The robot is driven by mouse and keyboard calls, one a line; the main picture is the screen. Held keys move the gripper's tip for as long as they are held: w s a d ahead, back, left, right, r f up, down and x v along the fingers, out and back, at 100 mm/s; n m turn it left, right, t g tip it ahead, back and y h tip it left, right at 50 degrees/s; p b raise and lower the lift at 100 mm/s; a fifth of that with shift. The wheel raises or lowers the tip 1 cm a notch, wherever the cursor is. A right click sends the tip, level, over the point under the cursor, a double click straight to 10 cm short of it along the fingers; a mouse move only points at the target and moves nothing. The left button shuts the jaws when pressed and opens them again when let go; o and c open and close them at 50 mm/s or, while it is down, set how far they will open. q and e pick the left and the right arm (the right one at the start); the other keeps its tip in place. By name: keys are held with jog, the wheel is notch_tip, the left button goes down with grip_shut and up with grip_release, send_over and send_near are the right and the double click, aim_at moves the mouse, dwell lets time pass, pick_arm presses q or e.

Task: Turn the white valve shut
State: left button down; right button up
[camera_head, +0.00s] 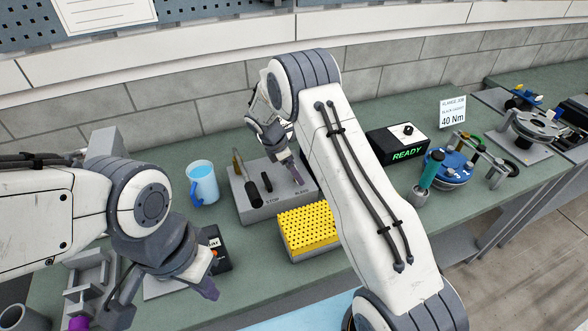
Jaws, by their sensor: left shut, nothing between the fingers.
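I cannot make out a white valve for certain in the head view. My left gripper (207,289) is shut and empty, pointing down over the front left of the bench, beside a small black device. My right gripper (296,175) is at the right part of a grey block (250,213) marked STOP, which holds upright black-handled pieces. I cannot tell whether it touches the block or is open. My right arm hides part of the bench behind it.
A blue mug (203,184) stands left of the block. A yellow pegged tray (308,229) is in front of it. Right of my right arm are a black READY box (398,146), a blue round fixture (455,169) and a grey wheel-shaped fixture (535,126).

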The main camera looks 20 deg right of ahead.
jog(key=m+g, duration=0.1)
jog(key=m, duration=0.1)
jog(key=m+b, duration=0.1)
jog(key=m, duration=0.1)
jog(key=shift+w+m+g, duration=0.2)
jog(key=shift+m+g, duration=0.2)
jog(key=m+g+y+b, duration=0.1)
jog(key=m, duration=0.3)
jog(key=shift+w+d+m, duration=0.1)
jog(key=shift+m, duration=0.2)
jog(key=m+g+y+b, duration=0.1)
jog(key=m, duration=0.3)
jog(key=shift+d+y, duration=0.1)
jog(key=shift+y, duration=0.3)
jog(key=shift+w+d+m+g+y, duration=0.1)
jog(key=shift+m+g+y, duration=0.4)
jog(key=shift+m, duration=1.6)
jog(key=shift+r+y, duration=0.1)
jog(key=shift+y, duration=0.2)
jog(key=o, duration=1)
